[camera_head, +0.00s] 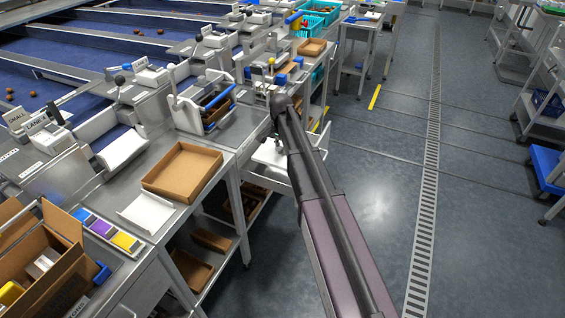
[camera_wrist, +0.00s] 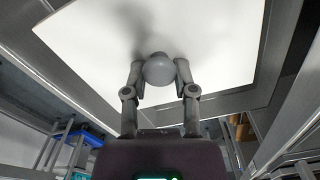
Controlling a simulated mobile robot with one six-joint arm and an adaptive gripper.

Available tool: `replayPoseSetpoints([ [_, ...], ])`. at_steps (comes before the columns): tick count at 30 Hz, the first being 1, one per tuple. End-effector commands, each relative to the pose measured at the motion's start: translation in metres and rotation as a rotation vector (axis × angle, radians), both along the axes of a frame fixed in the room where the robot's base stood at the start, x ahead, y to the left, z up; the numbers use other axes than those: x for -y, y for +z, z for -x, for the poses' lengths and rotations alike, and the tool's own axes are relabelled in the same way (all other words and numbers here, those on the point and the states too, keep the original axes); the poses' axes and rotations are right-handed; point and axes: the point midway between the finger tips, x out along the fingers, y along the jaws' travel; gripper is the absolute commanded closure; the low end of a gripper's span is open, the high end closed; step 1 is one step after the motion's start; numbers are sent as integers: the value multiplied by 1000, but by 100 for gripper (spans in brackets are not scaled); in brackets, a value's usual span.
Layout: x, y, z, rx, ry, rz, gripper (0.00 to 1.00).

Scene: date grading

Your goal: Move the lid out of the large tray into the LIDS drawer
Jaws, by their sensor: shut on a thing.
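My gripper (camera_wrist: 158,75) is shut on a round grey knob (camera_wrist: 158,70) in the wrist view. A flat white panel (camera_wrist: 215,35) fills the space behind the knob; I cannot tell whether the two are joined. In the head view my arm ends at the bench's right edge, above a white flat surface (camera_head: 270,154) with a metal rail around its front. My fingers are mostly hidden there. A brown tray (camera_head: 152,185) on the bench looks empty. I cannot make out a LIDS label or identify the lid for certain.
A white tray (camera_head: 147,213) and coloured blocks (camera_head: 104,229) lie near an open cardboard box (camera_head: 62,220). A caddy with blue-handled items (camera_head: 205,110) stands behind the brown tray. Brown boxes (camera_head: 192,270) sit on the lower shelf.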

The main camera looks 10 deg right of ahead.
Motion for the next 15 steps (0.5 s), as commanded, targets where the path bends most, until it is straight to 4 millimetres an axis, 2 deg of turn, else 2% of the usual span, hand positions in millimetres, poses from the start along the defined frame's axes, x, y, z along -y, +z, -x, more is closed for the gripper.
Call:
replayPoseSetpoints([
  [7, 1, -12, 0, 0, 0, 0, 99],
  [15, 1, -38, 0, 0, -1, 0, 99],
])
